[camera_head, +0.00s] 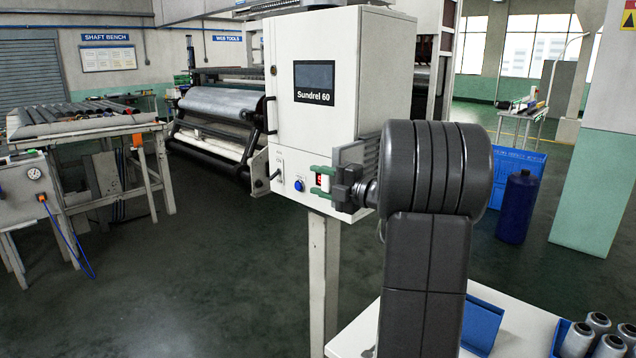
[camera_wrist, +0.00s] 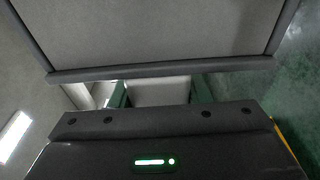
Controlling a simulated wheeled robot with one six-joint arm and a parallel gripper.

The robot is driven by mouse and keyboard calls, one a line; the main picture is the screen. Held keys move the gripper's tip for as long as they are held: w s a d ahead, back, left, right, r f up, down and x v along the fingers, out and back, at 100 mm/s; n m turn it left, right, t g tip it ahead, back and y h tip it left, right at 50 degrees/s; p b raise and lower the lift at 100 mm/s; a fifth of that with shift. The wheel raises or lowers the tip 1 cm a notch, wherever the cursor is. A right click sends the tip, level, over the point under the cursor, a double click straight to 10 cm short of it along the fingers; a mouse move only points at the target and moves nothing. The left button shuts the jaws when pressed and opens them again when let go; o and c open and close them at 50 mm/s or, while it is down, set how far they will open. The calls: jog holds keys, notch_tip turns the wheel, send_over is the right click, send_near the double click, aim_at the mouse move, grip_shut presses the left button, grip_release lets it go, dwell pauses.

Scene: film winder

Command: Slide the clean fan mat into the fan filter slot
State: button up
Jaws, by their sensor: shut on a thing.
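My gripper (camera_head: 322,181) is in front of the lower right part of the white cabinet marked Sundrel 60 (camera_head: 328,135). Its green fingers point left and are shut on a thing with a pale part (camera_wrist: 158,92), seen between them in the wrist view. Past this part is a grey panel with a darker frame (camera_wrist: 160,75), which looks like the fan mat; its far end is out of view. Whether the pale part joins the panel is unclear. The fingertips are hidden in the wrist view. I cannot make out the filter slot in either view.
A blue knob (camera_head: 299,186) and a small lever are on the cabinet front, left of my gripper. A white table (camera_head: 520,325) at the lower right bears a blue tray (camera_head: 482,322) and several grey spools (camera_head: 598,322). Open floor lies left of the cabinet.

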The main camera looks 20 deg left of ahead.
jog(key=w+d+p, duration=0.2)
jog(key=w+d, duration=0.1)
jog(key=w, duration=0.5)
jog(key=shift+w+d, duration=0.35)
jog(key=shift+w, duration=0.05)
dwell(1.6)
jog(key=shift+w, duration=0.1)
jog(key=o, duration=1.1)
jog(key=shift+w+d, duration=0.1)
jog(key=shift+w, duration=0.05)
jog(key=b+v, duration=0.2)
jog(key=v, duration=1.1)
jog(key=shift+d, duration=0.35)
